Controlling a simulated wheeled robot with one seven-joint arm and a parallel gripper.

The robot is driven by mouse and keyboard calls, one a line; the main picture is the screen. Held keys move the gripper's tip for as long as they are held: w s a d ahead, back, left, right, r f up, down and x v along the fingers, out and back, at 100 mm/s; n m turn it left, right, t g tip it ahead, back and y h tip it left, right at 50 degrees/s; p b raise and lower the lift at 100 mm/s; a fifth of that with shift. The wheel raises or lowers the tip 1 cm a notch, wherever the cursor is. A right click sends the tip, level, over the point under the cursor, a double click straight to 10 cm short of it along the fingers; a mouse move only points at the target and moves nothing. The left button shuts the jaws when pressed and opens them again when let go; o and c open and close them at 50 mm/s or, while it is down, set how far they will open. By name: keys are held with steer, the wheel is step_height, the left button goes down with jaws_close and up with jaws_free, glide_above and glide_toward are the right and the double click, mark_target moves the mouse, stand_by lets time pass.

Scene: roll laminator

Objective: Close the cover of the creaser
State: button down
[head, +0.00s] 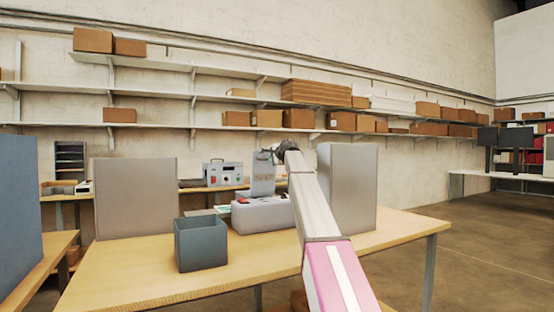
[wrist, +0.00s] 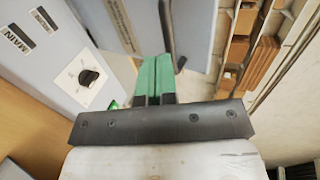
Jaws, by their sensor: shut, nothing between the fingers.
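The creaser stands on the wooden table in the head view, with a light grey body (head: 262,214). Its grey cover (head: 263,176) stands raised and nearly upright above the body, so it is open. My gripper (head: 285,149) is at the upper right of the cover in the head view, and its fingertips are hard to make out there. In the wrist view my green-tipped gripper (wrist: 156,75) is shut and empty. Its tips point toward grey panels and a dark bar (wrist: 167,32). Whether they touch anything I cannot tell.
In the wrist view a grey panel with a black knob (wrist: 88,77) lies close on the left. In the head view a dark open bin (head: 201,243) stands left of the creaser. Grey upright panels (head: 135,197) (head: 347,188) flank it. The table's front right is clear.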

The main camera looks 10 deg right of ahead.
steer(key=shift+w+a, duration=0.2)
steer(key=shift+w, duration=0.3)
steer(key=shift+w+a, duration=0.15)
steer(key=shift+w, duration=0.35)
